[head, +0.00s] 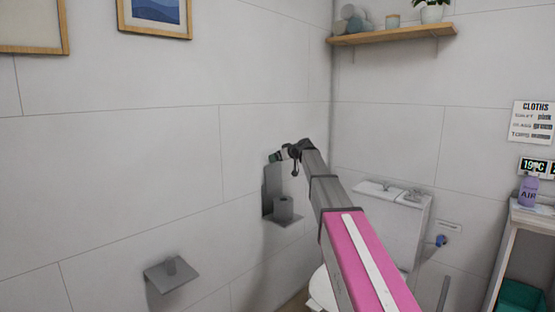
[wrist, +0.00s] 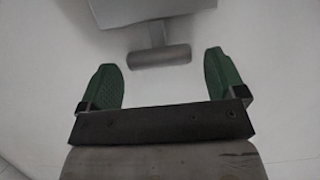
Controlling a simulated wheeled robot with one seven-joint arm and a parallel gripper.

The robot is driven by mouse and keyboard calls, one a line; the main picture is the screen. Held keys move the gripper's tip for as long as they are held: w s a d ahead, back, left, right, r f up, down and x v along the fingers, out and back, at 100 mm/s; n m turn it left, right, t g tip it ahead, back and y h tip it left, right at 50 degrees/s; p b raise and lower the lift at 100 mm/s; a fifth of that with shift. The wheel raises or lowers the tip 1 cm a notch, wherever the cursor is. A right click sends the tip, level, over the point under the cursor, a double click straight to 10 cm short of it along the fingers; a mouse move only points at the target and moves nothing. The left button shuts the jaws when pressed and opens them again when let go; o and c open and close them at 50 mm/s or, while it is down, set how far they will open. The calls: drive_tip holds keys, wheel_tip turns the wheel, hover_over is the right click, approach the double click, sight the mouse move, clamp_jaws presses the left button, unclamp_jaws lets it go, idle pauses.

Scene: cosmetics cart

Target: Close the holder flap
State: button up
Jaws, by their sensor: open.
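A grey wall holder (head: 273,180) has an upright back plate and a plate sticking out flat at its foot, which looks like the flap (head: 288,220).
A white toilet (head: 385,225) stands right of the holder, partly behind my arm. A wooden shelf (head: 392,36) is high on the wall.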

drive_tip(key=shift+w+a+f, duration=0.25)
drive_tip(key=shift+w+a, duration=0.1)
drive_tip(key=shift+w, duration=0.05)
drive_tip(key=c, duration=1.3)
drive_tip(key=s+d+f+t+y, duration=0.6)
drive_tip(key=s+d, duration=0.2)
drive_tip(key=shift+t+y, duration=0.3)
drive_tip(key=shift+s+d+f, duration=0.4)
drive_tip(key=shift+s+f, duration=0.05)
drive_tip(key=shift+f, duration=2.05)
drive_tip(key=shift+s+d+f, duration=0.45)
drive_tip(key=shift+f, duration=2.05)
drive_tip(key=shift+s+d+f, duration=0.4)
drive_tip(key=shift+s+f, duration=0.05)
drive_tip(key=shift+f, duration=2.15)
